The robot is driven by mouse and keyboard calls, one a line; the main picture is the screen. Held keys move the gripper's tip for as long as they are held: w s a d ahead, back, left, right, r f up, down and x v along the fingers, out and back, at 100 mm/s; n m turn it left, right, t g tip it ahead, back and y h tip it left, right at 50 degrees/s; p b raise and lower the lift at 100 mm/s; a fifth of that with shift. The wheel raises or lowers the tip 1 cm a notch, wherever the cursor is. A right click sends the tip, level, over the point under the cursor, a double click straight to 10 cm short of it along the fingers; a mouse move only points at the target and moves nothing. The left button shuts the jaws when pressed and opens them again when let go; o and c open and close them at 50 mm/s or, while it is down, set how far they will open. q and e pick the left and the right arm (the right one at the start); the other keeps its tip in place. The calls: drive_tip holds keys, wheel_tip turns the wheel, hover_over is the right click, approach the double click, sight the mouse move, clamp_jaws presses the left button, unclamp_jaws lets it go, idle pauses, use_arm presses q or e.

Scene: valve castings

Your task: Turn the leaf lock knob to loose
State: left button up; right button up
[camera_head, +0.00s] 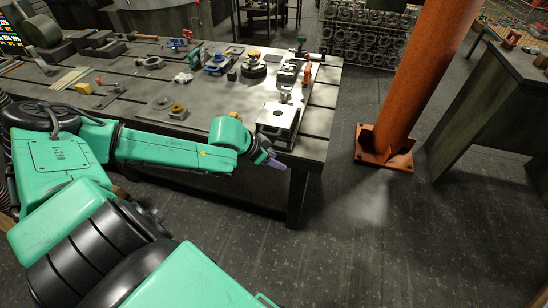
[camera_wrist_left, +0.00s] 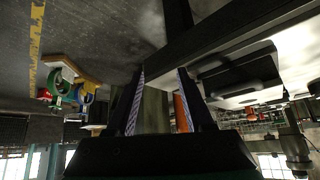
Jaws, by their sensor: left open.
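A metal fixture (camera_head: 278,120) with a light, blocky body stands at the right front corner of the slotted steel table. A small upright part (camera_head: 285,95) stands at its back; I cannot tell whether this is the leaf lock knob. My left gripper (camera_head: 275,163) is at the table's front edge, just in front of and below the fixture, apart from it. In the left wrist view the left gripper's two fingers (camera_wrist_left: 162,92) are spread with nothing held between them. My right gripper is not in view.
The slotted table (camera_head: 215,110) carries an orange-topped round part (camera_head: 253,65), a blue part (camera_head: 216,63) and an orange-red handle (camera_head: 307,75) behind the fixture. An orange column (camera_head: 415,80) stands to the right, with open floor before it. Another bench (camera_head: 490,100) is at the far right.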

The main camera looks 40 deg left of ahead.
use_arm(q)
drive_tip(key=shift+s+d+f, duration=0.1)
drive_tip(key=shift+d+f, duration=0.1)
drive_tip(key=shift+d, duration=0.15)
